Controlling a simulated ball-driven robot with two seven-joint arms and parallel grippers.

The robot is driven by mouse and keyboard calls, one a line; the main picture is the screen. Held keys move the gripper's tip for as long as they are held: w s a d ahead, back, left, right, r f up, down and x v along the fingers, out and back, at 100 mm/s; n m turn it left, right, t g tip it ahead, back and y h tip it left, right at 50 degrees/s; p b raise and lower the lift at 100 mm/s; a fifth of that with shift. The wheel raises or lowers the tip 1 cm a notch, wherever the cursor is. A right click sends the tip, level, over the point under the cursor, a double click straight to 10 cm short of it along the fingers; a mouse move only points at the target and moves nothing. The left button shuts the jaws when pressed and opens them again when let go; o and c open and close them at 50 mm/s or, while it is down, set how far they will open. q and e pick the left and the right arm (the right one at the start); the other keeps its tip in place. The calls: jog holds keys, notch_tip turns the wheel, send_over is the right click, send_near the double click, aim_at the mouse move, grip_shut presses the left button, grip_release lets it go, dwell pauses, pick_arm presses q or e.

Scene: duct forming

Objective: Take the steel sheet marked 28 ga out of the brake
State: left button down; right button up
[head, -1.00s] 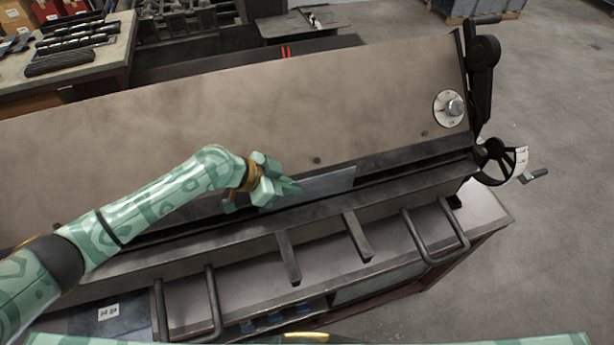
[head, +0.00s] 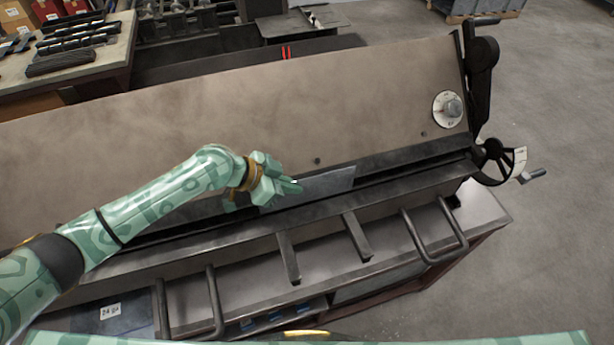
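A thin grey steel sheet (head: 325,184) sits at the jaw slot of the brake (head: 230,110), near the middle of its length. It is slightly tilted, and its front edge shows over the dark bed. No 28 ga marking can be read on it. My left gripper (head: 288,187) is at the sheet's left part, with its fingers closed at the sheet's edge. The fingers and wrist hide that part of the sheet. My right gripper is out of view.
Another sheet labelled 24 ga (head: 110,310) lies at the lower left, below the brake's front. Bar handles (head: 437,258) stick out along the front. A dial (head: 448,108) and a handwheel (head: 493,162) are at the right end. A workbench (head: 100,62) with dark bars stands behind left.

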pick_arm(q)
jog(key=s+d+p, duration=0.2)
jog(key=s+p, duration=0.2)
jog(key=s, duration=0.4)
jog(key=s+d+p, duration=0.3)
jog(key=s, duration=0.5)
jog(key=shift+s+d+p, duration=0.15)
jog(key=shift+s+p, duration=0.1)
jog(key=shift+p, duration=0.15)
jog(key=shift+w+f, duration=0.1)
